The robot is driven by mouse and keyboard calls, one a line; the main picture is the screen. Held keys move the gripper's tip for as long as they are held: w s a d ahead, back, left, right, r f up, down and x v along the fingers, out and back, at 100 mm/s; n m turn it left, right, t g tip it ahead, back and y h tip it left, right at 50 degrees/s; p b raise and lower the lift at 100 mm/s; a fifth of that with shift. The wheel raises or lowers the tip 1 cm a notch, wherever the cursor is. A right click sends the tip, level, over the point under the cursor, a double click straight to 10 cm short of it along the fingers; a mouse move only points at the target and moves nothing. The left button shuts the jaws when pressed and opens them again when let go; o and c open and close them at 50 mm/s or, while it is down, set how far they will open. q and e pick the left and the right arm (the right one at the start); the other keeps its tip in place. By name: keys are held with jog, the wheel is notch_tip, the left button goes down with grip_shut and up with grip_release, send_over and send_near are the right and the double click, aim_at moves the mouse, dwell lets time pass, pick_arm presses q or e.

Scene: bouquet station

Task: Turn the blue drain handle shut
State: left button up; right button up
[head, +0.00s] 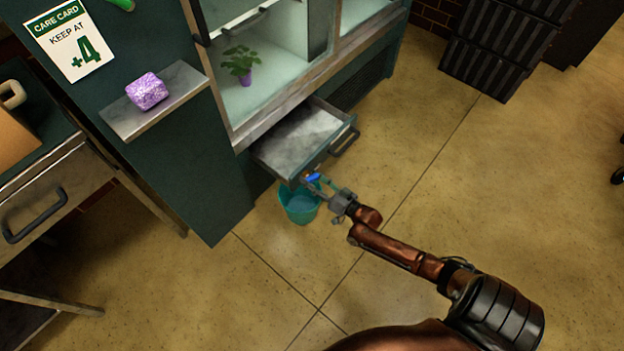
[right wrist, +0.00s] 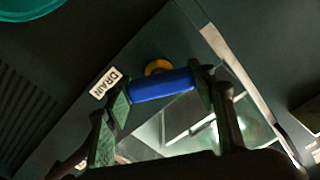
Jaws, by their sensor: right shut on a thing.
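The blue drain handle (head: 313,177) is small in the head view, at the front of the cabinet below the open drawer. In the right wrist view the handle (right wrist: 162,85) is a blue bar beside a brass fitting (right wrist: 157,67) and a white DRAIN label (right wrist: 105,83). My right gripper (head: 318,181) is shut on the blue handle, with one finger at each end of the bar in the wrist view. The fingers partly hide the bar's ends. My left gripper is not in view.
A teal bucket (head: 298,208) stands on the floor below the handle, with bluish content. The open drawer (head: 296,141) juts out just above my gripper. Stacked dark crates (head: 497,50) stand at the upper right.

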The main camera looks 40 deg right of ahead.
jog(key=shift+m, duration=1.2)
jog(key=m, duration=0.3)
jog(key=shift+m, duration=0.3)
jog(key=m, duration=0.2)
jog(key=shift+m, duration=1.3)
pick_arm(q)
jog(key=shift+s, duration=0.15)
pick_arm(e)
jog(key=shift+m, duration=0.8)
jog(key=o, duration=1.2)
jog(key=s+d, duration=0.1)
jog(key=s, duration=1.1)
